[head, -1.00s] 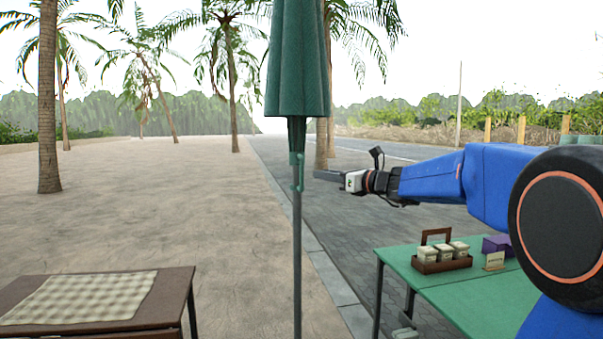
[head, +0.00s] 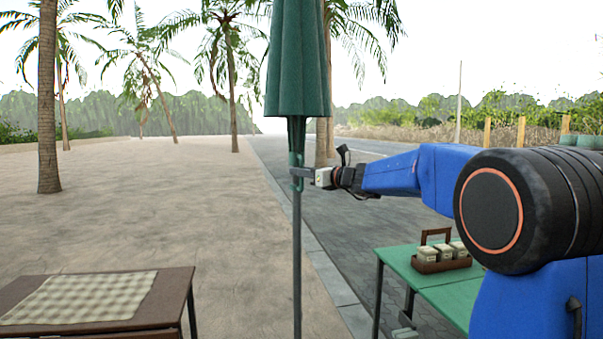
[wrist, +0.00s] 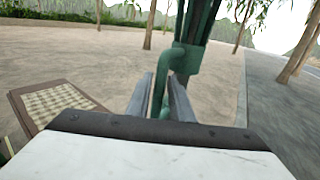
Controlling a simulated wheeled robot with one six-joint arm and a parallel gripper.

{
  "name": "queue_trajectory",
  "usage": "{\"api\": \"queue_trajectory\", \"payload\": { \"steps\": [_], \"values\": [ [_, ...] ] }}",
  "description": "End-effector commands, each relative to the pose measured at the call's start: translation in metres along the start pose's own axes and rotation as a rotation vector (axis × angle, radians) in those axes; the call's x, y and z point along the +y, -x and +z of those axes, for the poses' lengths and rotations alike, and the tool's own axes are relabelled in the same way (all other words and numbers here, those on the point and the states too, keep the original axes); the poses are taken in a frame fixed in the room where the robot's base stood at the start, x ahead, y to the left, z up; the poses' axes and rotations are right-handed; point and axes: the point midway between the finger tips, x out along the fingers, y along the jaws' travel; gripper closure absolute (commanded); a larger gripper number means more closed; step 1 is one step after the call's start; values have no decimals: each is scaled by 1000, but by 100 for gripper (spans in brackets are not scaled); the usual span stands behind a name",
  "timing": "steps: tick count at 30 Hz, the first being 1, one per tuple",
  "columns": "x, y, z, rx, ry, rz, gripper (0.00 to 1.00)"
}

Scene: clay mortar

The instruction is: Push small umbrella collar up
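The closed green umbrella (head: 298,65) hangs folded on its upright grey pole (head: 297,250). Its small green collar (head: 297,160) sits on the pole just below the folded canopy. In the wrist view the collar (wrist: 187,60) shows as a sleeve with a curved handle that runs down between the fingers. My gripper (head: 300,172) is at the collar from the right. In the wrist view its two fingers (wrist: 165,95) stand apart on either side of the handle, with the left finger close to it. I cannot tell whether either finger touches the handle.
A green table (head: 395,262) with a brown caddy of jars (head: 440,265) stands at the lower right, under my arm. A brown table with a checked cloth (head: 80,297) stands at the lower left. Palm trees and open sand lie behind.

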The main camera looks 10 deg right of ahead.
Motion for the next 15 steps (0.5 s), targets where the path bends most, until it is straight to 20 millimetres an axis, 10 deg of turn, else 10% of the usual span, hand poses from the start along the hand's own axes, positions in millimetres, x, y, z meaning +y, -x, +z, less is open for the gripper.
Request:
{"api": "queue_trajectory", "payload": {
  "steps": [4, 15],
  "values": [
    [0, 0, 0, 0, 0, 0, 100],
    [0, 0, 12, -2, 2, -1, 100]
  ]
}}
